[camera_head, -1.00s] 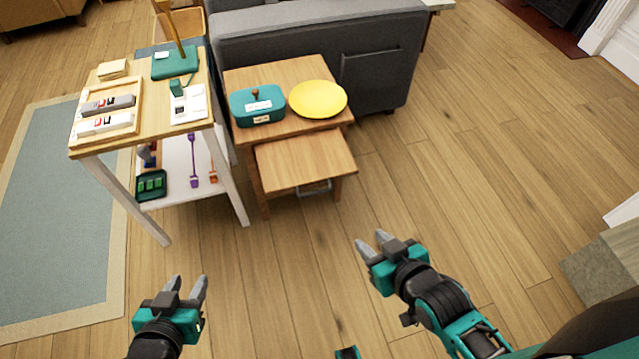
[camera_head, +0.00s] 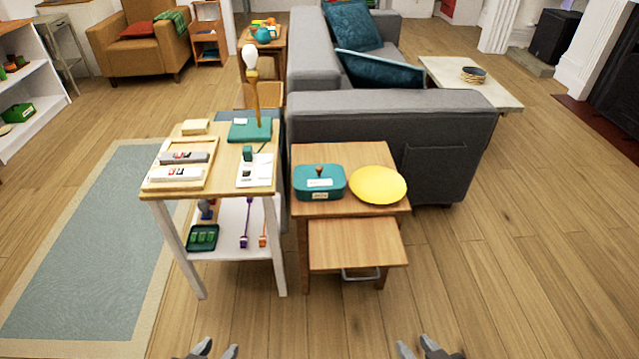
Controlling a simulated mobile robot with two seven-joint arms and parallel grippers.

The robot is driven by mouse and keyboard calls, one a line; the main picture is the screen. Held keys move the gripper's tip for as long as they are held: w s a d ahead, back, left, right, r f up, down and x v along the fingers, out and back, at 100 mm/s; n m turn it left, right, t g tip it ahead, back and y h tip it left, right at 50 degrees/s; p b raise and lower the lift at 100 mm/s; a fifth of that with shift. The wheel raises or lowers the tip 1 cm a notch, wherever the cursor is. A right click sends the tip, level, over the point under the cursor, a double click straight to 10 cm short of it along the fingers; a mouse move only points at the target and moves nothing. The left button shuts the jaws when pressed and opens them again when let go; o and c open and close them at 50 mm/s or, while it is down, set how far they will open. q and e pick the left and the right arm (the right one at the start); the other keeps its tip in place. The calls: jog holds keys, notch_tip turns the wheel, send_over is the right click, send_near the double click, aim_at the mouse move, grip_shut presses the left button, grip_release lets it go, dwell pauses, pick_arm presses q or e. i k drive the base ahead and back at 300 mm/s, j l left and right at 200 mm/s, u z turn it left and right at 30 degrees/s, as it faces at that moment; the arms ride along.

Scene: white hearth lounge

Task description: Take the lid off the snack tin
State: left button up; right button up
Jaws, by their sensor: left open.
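The snack tin (camera_head: 320,187) is a teal box with a white label, on the left part of a wooden nesting table (camera_head: 350,156). Its teal lid with a brown knob (camera_head: 319,171) is on it. My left gripper (camera_head: 214,349) is open and empty at the bottom edge, with only its fingertips showing. My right gripper (camera_head: 416,346) shows two parted fingertips at the bottom edge, open and empty. Both grippers are well in front of the tin and apart from it.
A yellow plate (camera_head: 378,185) sits right of the tin. A lower wooden table (camera_head: 356,243) juts out in front. A white-legged side table (camera_head: 175,188) with remotes and a lamp stands left. A grey sofa (camera_head: 390,122) is behind. The floor in front is clear.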

aim_at(322, 178)
jog(key=i+j+u, duration=0.35)
jog(key=i+j, duration=0.2)
jog(key=i, duration=0.2)
jog(key=i+u, duration=0.15)
jog(key=i, duration=0.2)
jog(key=i+l+u, duration=0.15)
jog(key=i, duration=0.2)
